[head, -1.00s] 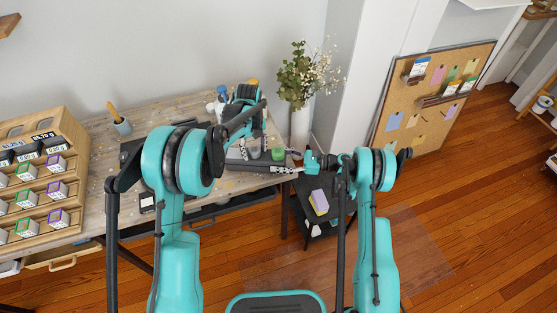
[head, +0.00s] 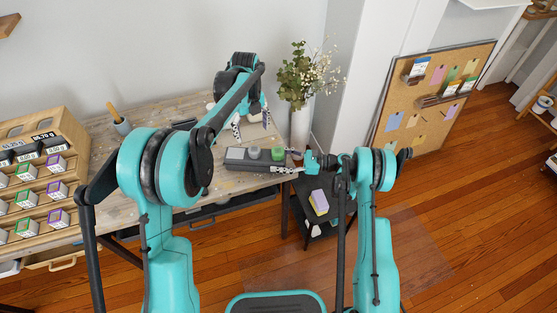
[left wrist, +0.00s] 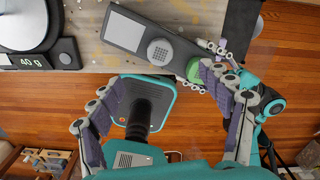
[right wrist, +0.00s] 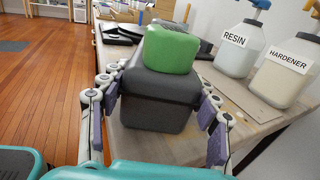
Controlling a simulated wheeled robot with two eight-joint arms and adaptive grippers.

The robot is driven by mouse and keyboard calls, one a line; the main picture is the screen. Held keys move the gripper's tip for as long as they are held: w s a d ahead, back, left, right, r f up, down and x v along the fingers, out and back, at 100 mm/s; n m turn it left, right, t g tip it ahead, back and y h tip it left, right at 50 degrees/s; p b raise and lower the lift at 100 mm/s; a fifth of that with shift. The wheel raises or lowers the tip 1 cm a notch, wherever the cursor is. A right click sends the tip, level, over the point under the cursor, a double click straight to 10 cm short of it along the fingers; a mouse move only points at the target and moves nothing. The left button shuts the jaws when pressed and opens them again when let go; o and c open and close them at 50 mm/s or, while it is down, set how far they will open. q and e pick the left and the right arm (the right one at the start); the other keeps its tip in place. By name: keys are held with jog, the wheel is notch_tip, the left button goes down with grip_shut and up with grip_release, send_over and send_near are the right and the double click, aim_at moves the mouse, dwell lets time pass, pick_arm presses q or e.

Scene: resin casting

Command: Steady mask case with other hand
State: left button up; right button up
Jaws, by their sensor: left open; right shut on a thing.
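The mask case, a long dark grey box, lies on the workbench near its front edge (head: 235,155). It has a light panel, a grey round knob and a green block on it. In the left wrist view the case (left wrist: 128,32) spans the top. My right gripper (head: 287,169) is shut on the case's right end; in the right wrist view its fingers flank the dark end (right wrist: 158,110) below the green block (right wrist: 171,50). My left gripper (head: 251,124) is open and empty behind the case, apart from it. Its fingers (left wrist: 162,100) show wide apart in the left wrist view.
Resin (right wrist: 238,50) and hardener (right wrist: 288,72) bottles stand beside the case. A scale (left wrist: 40,45) reading 40 g is on the bench. A vase with plants (head: 300,125) stands behind right. A wooden rack (head: 40,165) of small boxes is at left.

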pick_arm(q)
jog(key=shift+r, duration=0.85)
pick_arm(e)
jog(key=o, duration=1.4)
